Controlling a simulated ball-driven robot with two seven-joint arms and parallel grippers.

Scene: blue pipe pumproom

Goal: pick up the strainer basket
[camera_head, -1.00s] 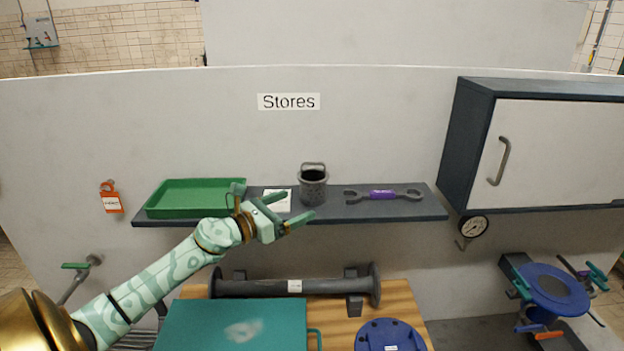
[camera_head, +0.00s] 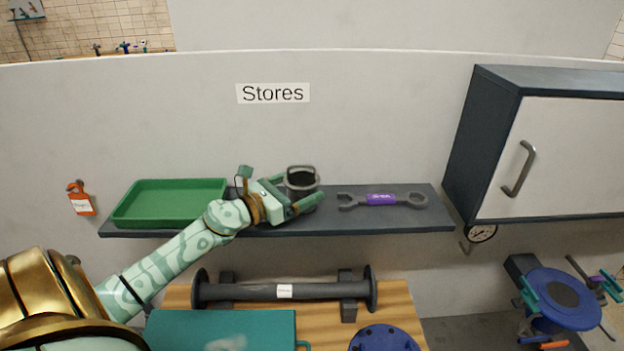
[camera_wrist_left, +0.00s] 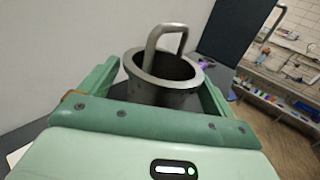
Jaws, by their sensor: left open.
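The strainer basket (camera_head: 301,180) is a dark grey metal cup with an upright loop handle, standing on the dark wall shelf (camera_head: 400,218). My left gripper (camera_head: 303,197) is at the basket, open, with its fingers on either side of it. In the left wrist view the basket (camera_wrist_left: 160,92) sits between the two green fingers, its rim and handle above them. A gap shows between the basket and the right finger there; I cannot tell if the left finger touches. The lower part of the basket is hidden by the gripper. My right gripper is not in view.
On the shelf, a green tray (camera_head: 170,221) lies left and a purple-marked wrench (camera_head: 381,199) right of the basket. A cabinet (camera_head: 483,150) hangs at the right. Below are a flanged pipe (camera_head: 315,292), a teal box (camera_head: 220,330) and a blue flange (camera_head: 384,340).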

